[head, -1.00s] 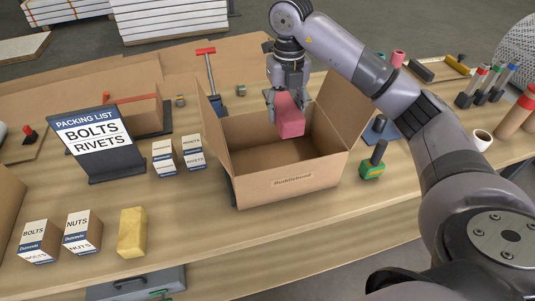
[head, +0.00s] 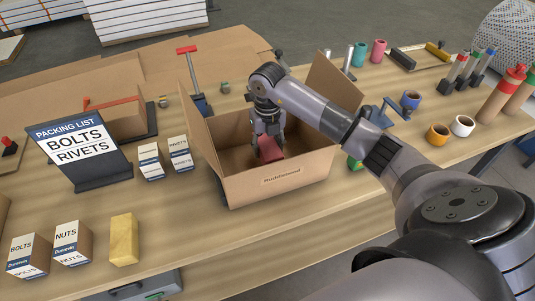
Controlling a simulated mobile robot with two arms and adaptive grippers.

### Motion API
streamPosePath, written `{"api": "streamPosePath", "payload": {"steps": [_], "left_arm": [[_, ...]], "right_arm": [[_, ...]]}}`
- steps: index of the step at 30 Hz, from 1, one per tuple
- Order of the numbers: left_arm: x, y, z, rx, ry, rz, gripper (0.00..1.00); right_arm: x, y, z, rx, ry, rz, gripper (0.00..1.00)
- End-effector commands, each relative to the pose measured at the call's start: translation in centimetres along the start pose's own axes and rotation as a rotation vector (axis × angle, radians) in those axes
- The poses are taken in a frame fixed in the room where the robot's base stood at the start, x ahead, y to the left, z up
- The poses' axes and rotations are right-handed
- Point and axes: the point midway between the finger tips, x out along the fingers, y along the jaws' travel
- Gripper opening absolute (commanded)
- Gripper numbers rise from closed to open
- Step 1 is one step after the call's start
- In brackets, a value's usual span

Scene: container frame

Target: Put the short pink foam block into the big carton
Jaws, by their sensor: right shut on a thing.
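The short pink foam block (head: 271,149) is inside the big open carton (head: 270,187), low between its walls. My right gripper (head: 268,146) reaches down into the carton from above and is shut on the pink block. The gripper partly covers the block. I cannot tell whether the block touches the carton floor. The carton's side flaps stand open to the left and right. My left gripper is not in view.
A packing list sign (head: 82,150) stands left of the carton, with small bolts, nuts and rivets boxes around it. A yellow block (head: 123,240) sits at the front left. Cups, including a white cup (head: 462,126), and tubes stand to the right.

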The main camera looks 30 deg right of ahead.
Motion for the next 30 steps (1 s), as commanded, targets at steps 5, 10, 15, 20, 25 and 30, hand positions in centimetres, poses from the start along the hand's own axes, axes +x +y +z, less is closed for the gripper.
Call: {"api": "streamPosePath", "payload": {"steps": [5, 10, 15, 20, 25, 30], "left_arm": [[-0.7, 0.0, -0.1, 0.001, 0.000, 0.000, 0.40], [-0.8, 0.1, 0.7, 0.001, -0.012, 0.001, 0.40], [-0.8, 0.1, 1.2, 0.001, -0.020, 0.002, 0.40], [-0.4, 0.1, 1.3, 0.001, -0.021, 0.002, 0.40], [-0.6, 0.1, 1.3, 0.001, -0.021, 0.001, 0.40], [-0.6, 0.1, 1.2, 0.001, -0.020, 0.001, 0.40]], "right_arm": [[2.6, 0.0, -0.1, 0.000, 0.005, 0.000, 0.33], [4.0, 0.0, -0.1, 0.000, 0.001, 0.000, 0.33], [4.0, 0.0, 0.0, -0.001, 0.000, 0.000, 0.33], [4.4, 0.0, -0.1, 0.000, 0.001, -0.001, 0.33], [4.3, 0.0, -0.1, 0.000, 0.001, -0.001, 0.55], [4.3, 0.0, -0.1, 0.000, 0.001, -0.001, 0.65]]}}
